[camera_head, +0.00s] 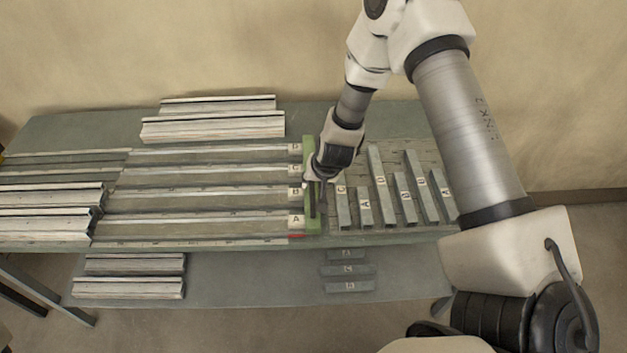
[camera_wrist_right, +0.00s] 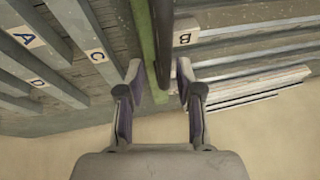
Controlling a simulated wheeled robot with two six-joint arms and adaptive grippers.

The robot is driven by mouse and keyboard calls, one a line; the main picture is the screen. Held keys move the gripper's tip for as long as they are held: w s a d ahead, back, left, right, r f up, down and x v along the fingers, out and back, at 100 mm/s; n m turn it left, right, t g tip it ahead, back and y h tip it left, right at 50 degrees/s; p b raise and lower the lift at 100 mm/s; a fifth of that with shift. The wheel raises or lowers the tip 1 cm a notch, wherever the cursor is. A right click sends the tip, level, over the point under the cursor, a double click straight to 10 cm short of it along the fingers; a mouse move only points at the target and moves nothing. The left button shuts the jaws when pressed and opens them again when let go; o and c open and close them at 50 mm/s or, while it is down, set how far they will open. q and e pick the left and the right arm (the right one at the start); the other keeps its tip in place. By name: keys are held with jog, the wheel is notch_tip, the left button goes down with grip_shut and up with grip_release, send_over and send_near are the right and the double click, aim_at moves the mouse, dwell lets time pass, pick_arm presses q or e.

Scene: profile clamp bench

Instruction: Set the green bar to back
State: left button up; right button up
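The green bar (camera_head: 309,222) stands crosswise at the right end of the long profile rows on the bench, beside the lettered labels. It shows as a green strip in the right wrist view (camera_wrist_right: 147,45), with a dark rod (camera_wrist_right: 164,40) alongside or over it. My right gripper (camera_head: 317,186) is down at the bar's middle and hides part of it. In the right wrist view its fingers (camera_wrist_right: 159,75) are apart, one on each side of the strip and rod. I see a gap beside the rod, so it looks open. My left gripper is not in view.
Long profile rows with labels (camera_head: 297,219) fill the bench's left and middle. Several short lettered bars (camera_head: 379,178) lie just right of the green bar. Profiles are stacked at the back (camera_head: 212,126). A lower shelf (camera_head: 250,290) holds more pieces. My right arm covers the right side.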

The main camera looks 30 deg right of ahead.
jog(key=shift+s+d, duration=0.1)
jog(key=shift+d, duration=0.1)
jog(key=shift+a+r, duration=0.1)
jog(key=shift+r, duration=0.15)
jog(key=v, duration=1.1)
jog(key=shift+s+r, duration=0.2)
jog(key=shift+s, duration=0.05)
